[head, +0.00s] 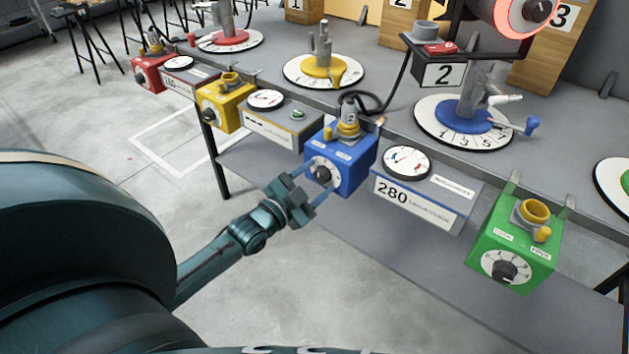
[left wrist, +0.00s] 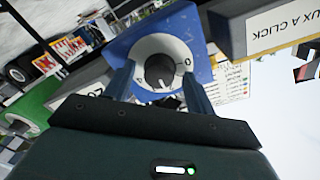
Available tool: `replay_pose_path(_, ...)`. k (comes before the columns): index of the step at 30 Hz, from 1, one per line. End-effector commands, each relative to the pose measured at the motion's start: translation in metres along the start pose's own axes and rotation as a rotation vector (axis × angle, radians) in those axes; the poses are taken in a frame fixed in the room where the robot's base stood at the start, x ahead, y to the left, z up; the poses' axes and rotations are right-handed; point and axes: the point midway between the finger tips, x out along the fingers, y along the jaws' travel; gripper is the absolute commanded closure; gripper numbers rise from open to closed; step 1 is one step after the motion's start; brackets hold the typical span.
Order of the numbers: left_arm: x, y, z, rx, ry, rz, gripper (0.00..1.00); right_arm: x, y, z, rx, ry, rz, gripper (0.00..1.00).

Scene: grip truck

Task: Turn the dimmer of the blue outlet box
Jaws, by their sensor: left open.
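The blue outlet box (head: 348,158) hangs on the front edge of the grey bench, with a grey plug in its yellow socket on top. Its black dimmer knob (head: 322,174) sits on a white dial on the front face. My left gripper (head: 317,184) is in front of this face with its fingers pointing at the dial. In the left wrist view the dimmer knob (left wrist: 160,73) lies between the two open fingers (left wrist: 157,78), which reach to either side of the dial. I cannot tell whether they touch the knob. My right gripper is not in view.
A meter box reading 280 (head: 425,200) and a green outlet box (head: 515,240) hang to the right. A yellow outlet box (head: 222,105) and a red one (head: 150,72) hang to the left. Round numbered dials stand on the bench above.

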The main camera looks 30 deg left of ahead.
Motion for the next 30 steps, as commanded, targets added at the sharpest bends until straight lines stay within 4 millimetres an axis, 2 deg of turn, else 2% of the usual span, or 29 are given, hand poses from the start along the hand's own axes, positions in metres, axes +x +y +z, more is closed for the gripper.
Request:
replay_pose_path(7, 0.0004, 0.0003, 0.0001, -0.001, 0.0, 0.0, 0.46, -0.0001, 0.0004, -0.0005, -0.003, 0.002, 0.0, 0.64)
replay_pose_path(23, 0.0001, 0.0001, 0.0, -0.001, 0.0, 0.0, 0.89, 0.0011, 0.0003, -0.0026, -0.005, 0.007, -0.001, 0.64)
replay_pose_path(30, 0.0001, -0.0002, -0.0004, -0.02, 0.001, -0.001, 0.9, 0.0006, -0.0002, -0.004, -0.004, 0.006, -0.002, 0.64)
